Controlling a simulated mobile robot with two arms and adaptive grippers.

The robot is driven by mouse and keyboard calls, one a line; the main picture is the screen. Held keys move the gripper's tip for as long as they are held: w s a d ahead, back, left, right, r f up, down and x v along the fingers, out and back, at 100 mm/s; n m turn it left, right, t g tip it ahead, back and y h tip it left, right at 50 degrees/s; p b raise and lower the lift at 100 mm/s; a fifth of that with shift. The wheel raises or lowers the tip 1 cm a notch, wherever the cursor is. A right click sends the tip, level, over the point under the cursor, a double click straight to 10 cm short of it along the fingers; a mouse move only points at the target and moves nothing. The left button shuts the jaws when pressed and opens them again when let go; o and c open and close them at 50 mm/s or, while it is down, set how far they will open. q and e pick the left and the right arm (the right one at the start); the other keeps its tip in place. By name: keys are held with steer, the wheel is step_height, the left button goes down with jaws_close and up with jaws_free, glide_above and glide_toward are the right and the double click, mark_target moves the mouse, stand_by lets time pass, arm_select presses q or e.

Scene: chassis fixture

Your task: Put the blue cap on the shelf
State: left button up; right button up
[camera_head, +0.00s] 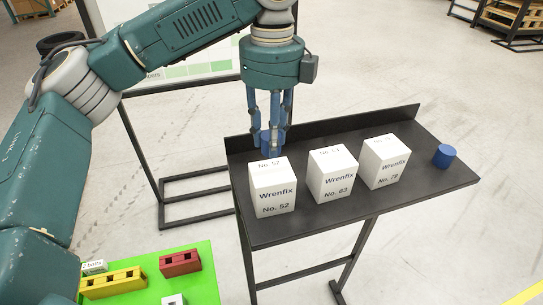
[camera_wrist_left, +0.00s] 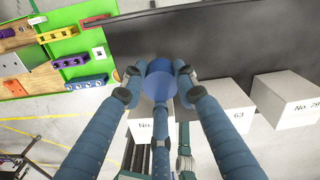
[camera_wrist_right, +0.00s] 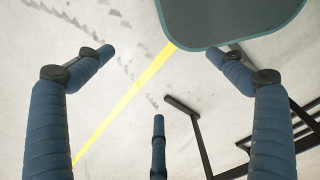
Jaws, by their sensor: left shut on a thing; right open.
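The shelf (camera_head: 330,216) is a black board on legs with a raised back edge. My left gripper (camera_head: 270,128) is over its left end, fingers pointing down, shut on a blue cap (camera_head: 266,143). The cap is behind the white box No. 52 (camera_head: 272,190), which hides its lower part, so I cannot tell if it touches the board. In the left wrist view the cap (camera_wrist_left: 160,82) sits between the fingers. A second blue cylinder (camera_head: 444,156) stands at the shelf's right end. My right gripper (camera_wrist_right: 160,75) is open and empty, seen only in the right wrist view.
White boxes No. 63 (camera_head: 333,176) and No. 79 (camera_head: 385,162) stand in a row beside No. 52. A green board (camera_head: 205,275) with a yellow block (camera_head: 113,284) and a red block (camera_head: 180,264) is at lower left. Bare shelf shows before the right cylinder.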

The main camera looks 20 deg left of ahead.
arm_select(q)
steer(key=shift+s+a+f, duration=0.1)
steer(key=shift+s+f, duration=0.1)
steer(key=shift+f, duration=0.15)
steer(key=shift+s+f, duration=0.2)
steer(key=shift+s, duration=0.05)
step_height(320, 180, down, 3)
steer(key=shift+f+p, duration=0.2)
steer(key=shift+p, duration=0.55)
steer(key=shift+f, duration=0.45)
steer(key=o, duration=0.4)
steer(key=shift+w, duration=0.1)
steer(key=shift+r, duration=0.2)
steer(key=r+b, duration=0.3)
steer(key=r, duration=0.3)
steer(key=shift+d, duration=0.2)
step_height(320, 180, up, 5)
steer(key=shift+f, duration=0.15)
steer(key=shift+r, duration=0.6)
arm_select(e)
steer(key=shift+s+f, duration=0.45)
steer(key=shift+s, duration=0.35)
